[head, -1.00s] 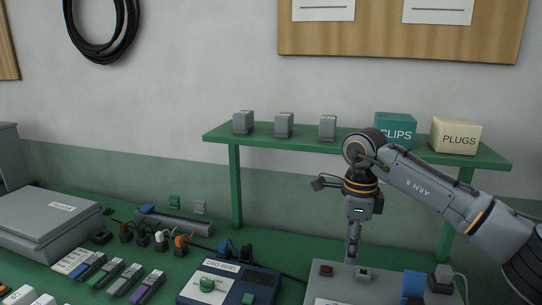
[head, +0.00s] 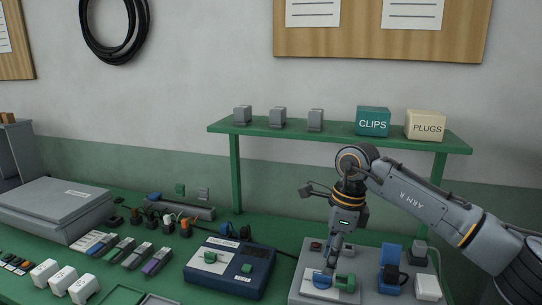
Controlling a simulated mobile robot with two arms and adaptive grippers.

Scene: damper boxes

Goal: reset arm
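My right arm comes in from the right, and my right gripper (head: 328,272) points down over the grey fixture plate (head: 298,291) on the green bench. Its fingertips are close to a blue part (head: 320,280) on that plate, with a green part (head: 345,283) just to the right. The fingers are small and overlap the blue part in the picture, so I cannot tell whether they are open, shut or touching it. My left gripper is not in view.
A blue tester box (head: 262,274) stands left of the plate. A green shelf (head: 345,139) behind holds grey blocks, a CLIPS box (head: 373,122) and a PLUGS box (head: 426,126). Blue and black connectors (head: 390,262) stand right of the gripper. A grey case (head: 55,205) lies far left.

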